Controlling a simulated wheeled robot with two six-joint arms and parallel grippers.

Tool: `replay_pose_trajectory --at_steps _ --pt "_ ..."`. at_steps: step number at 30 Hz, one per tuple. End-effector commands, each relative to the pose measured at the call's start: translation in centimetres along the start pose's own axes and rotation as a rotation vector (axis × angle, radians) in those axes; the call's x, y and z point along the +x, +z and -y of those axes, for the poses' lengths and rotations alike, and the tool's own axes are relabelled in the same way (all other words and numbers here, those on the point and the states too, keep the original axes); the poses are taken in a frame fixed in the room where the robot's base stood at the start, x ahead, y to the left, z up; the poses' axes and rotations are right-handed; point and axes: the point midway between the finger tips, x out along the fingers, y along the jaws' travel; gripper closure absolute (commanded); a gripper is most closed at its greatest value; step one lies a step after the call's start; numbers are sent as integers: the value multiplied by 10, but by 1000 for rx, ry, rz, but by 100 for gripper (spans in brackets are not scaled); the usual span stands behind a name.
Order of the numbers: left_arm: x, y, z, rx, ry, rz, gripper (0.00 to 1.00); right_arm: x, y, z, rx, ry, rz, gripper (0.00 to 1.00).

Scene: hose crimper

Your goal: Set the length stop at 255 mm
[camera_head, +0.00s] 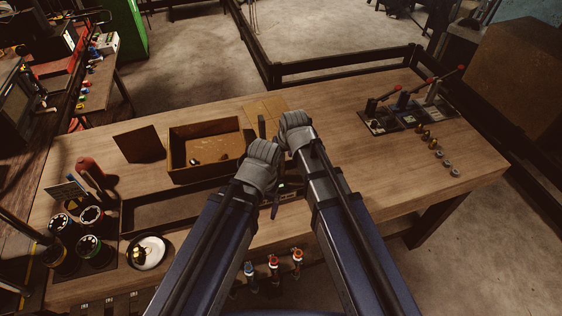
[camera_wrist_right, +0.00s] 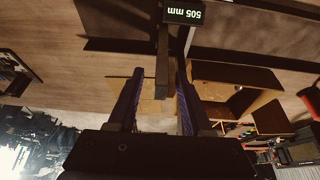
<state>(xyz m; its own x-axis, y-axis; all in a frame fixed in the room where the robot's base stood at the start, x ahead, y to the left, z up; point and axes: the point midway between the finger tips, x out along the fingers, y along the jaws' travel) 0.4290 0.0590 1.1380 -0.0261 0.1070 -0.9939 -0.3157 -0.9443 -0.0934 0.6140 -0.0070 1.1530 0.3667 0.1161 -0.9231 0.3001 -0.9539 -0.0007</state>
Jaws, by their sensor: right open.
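In the right wrist view a small display (camera_wrist_right: 184,12) shows 505 mm, upside down in the picture. A dark upright post (camera_wrist_right: 162,60), apparently the length stop, stands below it in the picture. My right gripper (camera_wrist_right: 160,70) is open, with its two fingers to either side of the post's line; I cannot tell whether the post is between them or beyond. In the head view a dark upright piece (camera_head: 262,126) shows just left of my right wrist, whose fingers are hidden. My left gripper (camera_head: 276,200) is low over the bench, mostly hidden behind its wrist.
An open wooden box (camera_head: 205,172) with small parts stands left of my arms. Several dark cups and a white dish (camera_head: 148,254) are at the bench's left. A lever device (camera_head: 412,106) and loose fittings lie at the right.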

Motion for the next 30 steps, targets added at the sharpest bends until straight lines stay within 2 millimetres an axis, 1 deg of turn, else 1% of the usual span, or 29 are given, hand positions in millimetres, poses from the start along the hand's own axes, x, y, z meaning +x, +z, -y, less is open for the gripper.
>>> replay_pose_trajectory --at_steps 1,5,12,15,19,27,30 --pt "8 0 -1 0 0 0 12 8 1 0 0 0 0 50" --pt "22 -2 -2 -2 0 -1 12 23 2 0 0 0 1 50" --pt "52 -3 -5 1 -1 -2 12 56 2 0 0 0 1 50" --pt "61 -4 -6 4 -1 -1 12 66 2 0 0 0 1 50" --pt "66 -4 -6 6 -2 -1 12 72 1 0 0 0 1 50" --pt "65 -4 -6 7 -2 -1 12 70 1 0 0 0 2 50" --pt "65 -4 -6 6 -2 -1 12 70 1 0 0 0 2 61"
